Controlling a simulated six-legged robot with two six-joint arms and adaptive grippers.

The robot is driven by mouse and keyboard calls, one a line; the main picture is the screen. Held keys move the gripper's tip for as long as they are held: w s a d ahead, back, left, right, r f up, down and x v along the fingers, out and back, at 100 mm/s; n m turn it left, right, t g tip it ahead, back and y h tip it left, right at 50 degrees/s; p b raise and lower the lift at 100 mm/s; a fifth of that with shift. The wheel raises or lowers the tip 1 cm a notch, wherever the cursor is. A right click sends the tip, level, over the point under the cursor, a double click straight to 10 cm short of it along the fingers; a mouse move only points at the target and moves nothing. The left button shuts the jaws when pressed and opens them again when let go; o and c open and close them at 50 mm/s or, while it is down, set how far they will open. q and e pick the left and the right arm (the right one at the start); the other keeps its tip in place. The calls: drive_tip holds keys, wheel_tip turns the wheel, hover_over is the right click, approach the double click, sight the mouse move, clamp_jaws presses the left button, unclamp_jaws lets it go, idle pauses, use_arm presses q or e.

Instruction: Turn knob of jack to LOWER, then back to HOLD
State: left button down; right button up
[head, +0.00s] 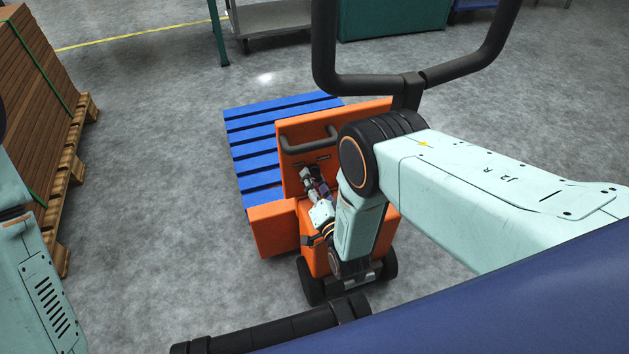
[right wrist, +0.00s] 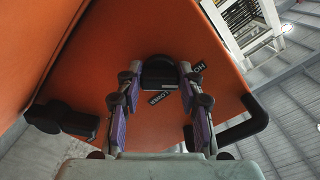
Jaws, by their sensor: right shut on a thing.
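The orange jack (head: 275,232) stands in the middle of the head view, with its upright orange panel facing me. My right gripper (head: 313,183) reaches down to that panel and hides most of the knob there. In the right wrist view the dark knob (right wrist: 158,73) sits between the purple-padded fingertips of my right gripper (right wrist: 160,84), which is shut on it. A LOWER label (right wrist: 159,98) is beside the knob, and a partly covered label starting "HO" (right wrist: 199,67) is at its right. My left arm shows at the left edge of the head view; its gripper is out of view.
A blue pallet (head: 256,142) lies behind the jack. A dark handlebar (head: 370,84) rises at the top, and a smaller dark handle (head: 308,144) is on the panel. A strapped brown stack (head: 35,95) on a wooden pallet stands left. Grey floor between is clear.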

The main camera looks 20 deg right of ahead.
drive_tip(key=o, duration=1.2)
drive_tip(key=s, duration=1.2)
drive_tip(key=shift+d, duration=0.2)
